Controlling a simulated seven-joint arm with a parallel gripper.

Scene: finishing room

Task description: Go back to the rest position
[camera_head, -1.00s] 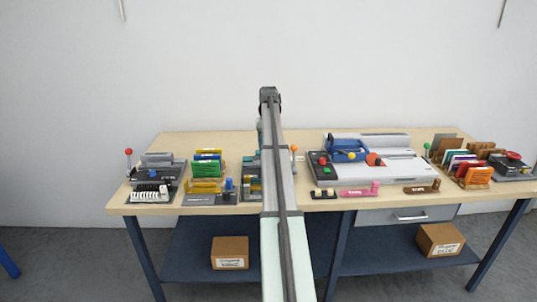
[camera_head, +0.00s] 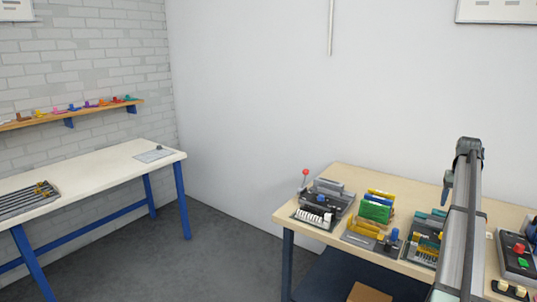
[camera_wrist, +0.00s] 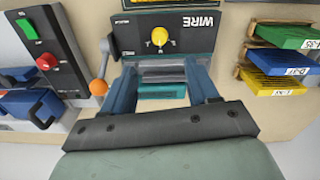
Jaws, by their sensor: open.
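My arm reaches out over the wood-topped bench (camera_head: 340,180) at the right of the head view. My gripper shows in the wrist view (camera_wrist: 162,90) with its two blue-grey fingers apart. It points down at a dark machine marked WIRE (camera_wrist: 190,30), which has a yellow knob (camera_wrist: 159,36) and a lever with an orange ball (camera_wrist: 98,87). A grey bar and a teal piece (camera_wrist: 161,91) appear between the fingers; I cannot tell their distance from them. In the head view my gripper is small and partly merges with my arm.
A black and grey machine with a green button (camera_wrist: 28,28) and red knob stands left in the wrist view. Coloured labelled pieces (camera_wrist: 285,61) sit at right. In the head view, a white-topped bench (camera_head: 100,175) stands left beneath a shelf (camera_head: 80,114); floor lies between the benches.

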